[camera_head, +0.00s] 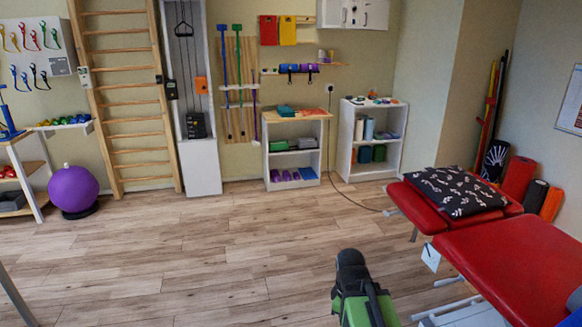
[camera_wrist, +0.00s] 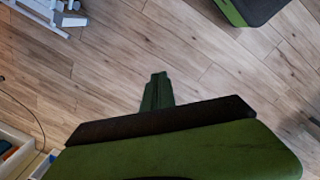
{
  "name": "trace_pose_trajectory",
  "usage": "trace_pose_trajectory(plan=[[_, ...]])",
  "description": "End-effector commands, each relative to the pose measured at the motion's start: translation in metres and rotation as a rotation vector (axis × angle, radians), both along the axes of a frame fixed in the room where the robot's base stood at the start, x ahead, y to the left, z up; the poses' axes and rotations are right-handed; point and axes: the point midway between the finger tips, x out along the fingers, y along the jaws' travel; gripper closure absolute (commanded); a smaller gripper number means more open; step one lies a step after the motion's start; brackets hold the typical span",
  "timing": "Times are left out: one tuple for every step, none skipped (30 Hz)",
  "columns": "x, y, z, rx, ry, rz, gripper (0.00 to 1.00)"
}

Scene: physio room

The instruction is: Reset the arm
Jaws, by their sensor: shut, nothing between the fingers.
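My gripper (camera_wrist: 157,90) shows in the wrist view as a narrow dark green tip beyond a dark bar and a wide green body. Its fingers are together with nothing between them, over bare wood floor. In the head view my green and black arm (camera_head: 360,295) stands up at the bottom, right of centre, left of the red treatment table (camera_head: 520,265). I cannot make out the fingertips in that view.
The wood floor (camera_head: 190,250) is clear in the middle. A patterned cushion (camera_head: 456,190) lies on the red table. Low white shelves (camera_head: 294,148), wall bars (camera_head: 128,100) and a purple ball (camera_head: 73,188) line the back. The wrist view shows a shelf edge (camera_wrist: 15,150) lower left.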

Motion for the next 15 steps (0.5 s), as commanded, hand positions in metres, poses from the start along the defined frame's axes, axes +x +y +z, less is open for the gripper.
trace_pose_trajectory(plan=[[-0.003, 0.010, 0.000, 0.017, 0.002, -0.095, 1.00], [-0.005, 0.013, 0.000, 0.028, 0.004, -0.164, 1.00], [-0.007, 0.014, -0.001, 0.039, 0.006, -0.259, 1.00], [-0.009, 0.015, -0.001, 0.047, 0.008, -0.328, 1.00], [-0.011, 0.016, -0.001, 0.054, 0.011, -0.396, 1.00], [-0.012, 0.017, -0.001, 0.064, 0.014, -0.484, 1.00], [-0.014, 0.018, -0.001, 0.070, 0.017, -0.549, 1.00], [-0.015, 0.019, -0.001, 0.075, 0.020, -0.613, 1.00], [-0.016, 0.020, -0.001, 0.080, 0.022, -0.697, 1.00], [-0.017, 0.021, -0.001, 0.083, 0.024, -0.761, 1.00], [-0.017, 0.021, -0.001, 0.084, 0.025, -0.824, 1.00], [-0.018, 0.021, -0.001, 0.084, 0.025, -0.908, 1.00], [-0.018, 0.020, -0.001, 0.086, 0.023, -0.972, 1.00], [-0.018, 0.019, 0.022, 0.085, 0.023, -0.967, 1.00], [-0.018, 0.019, 0.037, 0.085, 0.023, -0.963, 1.00]])
